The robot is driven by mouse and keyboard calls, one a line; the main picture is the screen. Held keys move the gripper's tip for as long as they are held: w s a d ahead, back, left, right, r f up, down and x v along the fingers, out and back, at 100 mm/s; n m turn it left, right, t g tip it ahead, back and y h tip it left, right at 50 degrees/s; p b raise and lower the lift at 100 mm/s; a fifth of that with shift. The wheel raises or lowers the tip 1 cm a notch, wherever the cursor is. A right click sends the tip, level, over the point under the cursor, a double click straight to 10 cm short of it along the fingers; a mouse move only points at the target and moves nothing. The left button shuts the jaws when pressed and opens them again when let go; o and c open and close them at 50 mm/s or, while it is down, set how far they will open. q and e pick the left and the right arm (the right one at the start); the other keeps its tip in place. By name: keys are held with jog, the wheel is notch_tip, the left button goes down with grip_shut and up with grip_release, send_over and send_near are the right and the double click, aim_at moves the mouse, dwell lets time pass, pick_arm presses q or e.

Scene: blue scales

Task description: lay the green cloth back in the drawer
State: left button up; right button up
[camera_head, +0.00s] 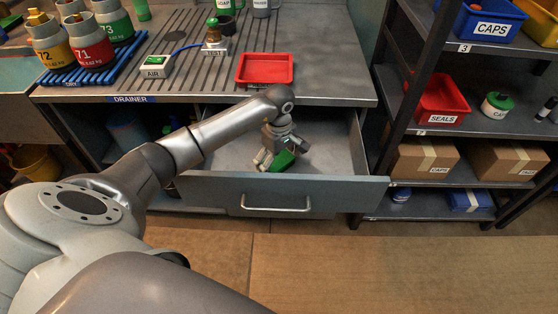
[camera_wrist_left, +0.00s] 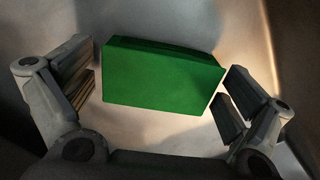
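The green cloth (camera_head: 283,160) is a folded block inside the open drawer (camera_head: 335,182), partly hidden by my left gripper in the head view. In the left wrist view the cloth (camera_wrist_left: 162,78) lies on the pale drawer floor, between the two fingers. My left gripper (camera_head: 272,160) reaches down into the drawer. In the left wrist view it (camera_wrist_left: 160,95) is open, with a gap visible between each finger and the cloth. My right gripper is in neither view.
A red tray (camera_head: 265,70) sits on the counter above the drawer. An AIR button box (camera_head: 154,66) and a TEST fixture (camera_head: 215,46) stand left of it. A shelf rack (camera_head: 440,130) with bins and cartons stands at the right. The floor (camera_head: 400,260) before the drawer is clear.

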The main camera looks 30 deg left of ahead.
aim_at(279, 161)
pick_arm(q)
notch_tip(279, 161, up, 12)
jog(key=p, duration=0.7)
jog(key=shift+r, duration=0.2)
